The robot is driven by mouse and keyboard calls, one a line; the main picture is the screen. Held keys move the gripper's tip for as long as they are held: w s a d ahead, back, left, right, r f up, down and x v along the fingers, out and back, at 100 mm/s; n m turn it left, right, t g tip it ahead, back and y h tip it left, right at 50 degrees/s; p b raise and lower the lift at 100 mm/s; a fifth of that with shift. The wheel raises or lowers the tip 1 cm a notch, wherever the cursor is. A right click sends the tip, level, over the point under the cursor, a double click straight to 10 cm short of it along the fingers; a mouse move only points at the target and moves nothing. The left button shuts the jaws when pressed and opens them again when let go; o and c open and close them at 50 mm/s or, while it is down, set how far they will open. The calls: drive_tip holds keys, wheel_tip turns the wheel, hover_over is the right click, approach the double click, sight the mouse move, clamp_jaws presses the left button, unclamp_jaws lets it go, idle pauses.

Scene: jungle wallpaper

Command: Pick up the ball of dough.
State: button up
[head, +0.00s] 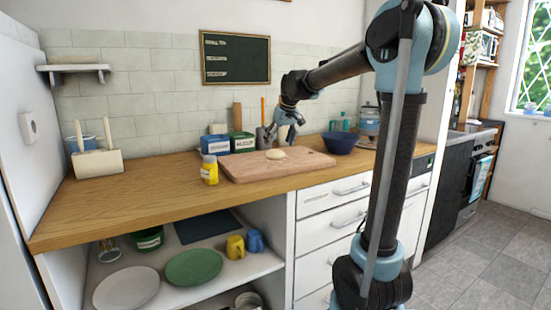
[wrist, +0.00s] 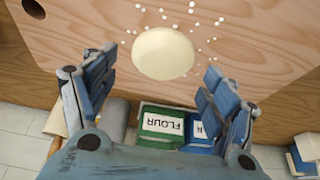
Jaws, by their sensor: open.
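The ball of dough (head: 275,154) is a pale, rounded lump lying on the wooden board (head: 245,170) on the counter. In the wrist view the dough (wrist: 163,53) is in the upper middle, with small white specks around it on the board. My gripper (head: 291,133) is above the board, a little to the right of the dough in the head view. In the wrist view my gripper (wrist: 158,85) is open, its two fingers spread to either side below the dough. Nothing is between the fingers, and the dough shows whole.
A green flour box (wrist: 162,127) and a blue box (head: 215,144) stand behind the board. A dark blue bowl (head: 339,142) is to the right, and a yellow jar (head: 209,170) is at the board's left. A utensil holder (head: 264,138) stands close behind my gripper.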

sight(276, 152)
drive_tip(key=x, duration=0.5)
drive_tip(key=shift+a+r, duration=0.1)
drive_tip(key=shift+a, duration=0.15)
drive_tip(key=c, duration=1.3)
